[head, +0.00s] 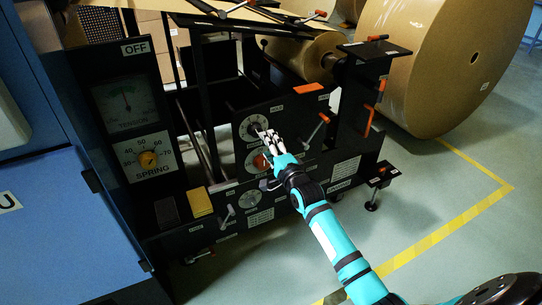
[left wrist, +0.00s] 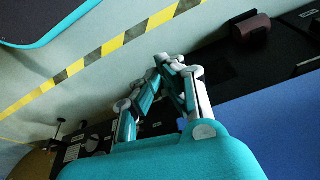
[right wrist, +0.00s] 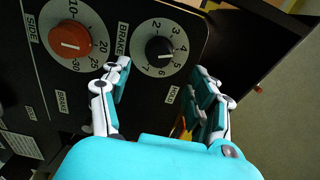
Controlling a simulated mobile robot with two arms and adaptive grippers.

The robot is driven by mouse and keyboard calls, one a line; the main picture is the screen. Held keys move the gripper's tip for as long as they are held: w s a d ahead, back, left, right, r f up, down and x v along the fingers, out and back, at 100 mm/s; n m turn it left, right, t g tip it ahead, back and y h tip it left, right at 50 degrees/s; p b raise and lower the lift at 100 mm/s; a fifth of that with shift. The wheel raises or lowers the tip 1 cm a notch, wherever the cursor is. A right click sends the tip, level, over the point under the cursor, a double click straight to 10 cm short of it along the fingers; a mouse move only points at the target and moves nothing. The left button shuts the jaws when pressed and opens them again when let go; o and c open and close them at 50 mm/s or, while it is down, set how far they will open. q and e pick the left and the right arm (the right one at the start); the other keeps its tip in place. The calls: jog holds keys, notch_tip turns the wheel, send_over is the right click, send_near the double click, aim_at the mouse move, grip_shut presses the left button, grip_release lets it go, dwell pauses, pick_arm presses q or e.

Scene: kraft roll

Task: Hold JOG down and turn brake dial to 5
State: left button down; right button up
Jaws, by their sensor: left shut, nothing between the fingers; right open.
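The brake dial (right wrist: 160,47) is a white numbered ring with a black knob in the right wrist view. Its pointer faces the 4-to-5 side, but I cannot read it exactly. In the head view the brake dial (head: 252,125) is the upper one on the black panel. My right gripper (right wrist: 162,68) is open, its fingers apart on either side of the view below the knob; contact is not visible. It also shows in the head view (head: 268,138). My left gripper (left wrist: 164,60) is shut and empty in the left wrist view, and out of the head view. I cannot identify the JOG control.
A second dial with a red knob (right wrist: 70,40) sits beside the brake dial. A lever with an orange grip (head: 318,128) is right of my right gripper. A yellow block (head: 199,202) is low on the machine. A large kraft roll (head: 440,60) stands behind; the right floor is open.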

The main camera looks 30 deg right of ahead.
pick_arm(q)
jog(key=w+d+r+t+h+b, duration=0.1)
jog(key=w+d+r+t+b, duration=0.2)
jog(key=w, duration=0.6)
jog(key=r+t+b, duration=0.1)
jog(key=t, duration=0.1)
jog(key=shift+t, duration=0.4)
pick_arm(e)
jog(key=w, duration=0.7)
jog(key=shift+w, duration=0.25)
pick_arm(q)
jog(key=shift+s, duration=0.1)
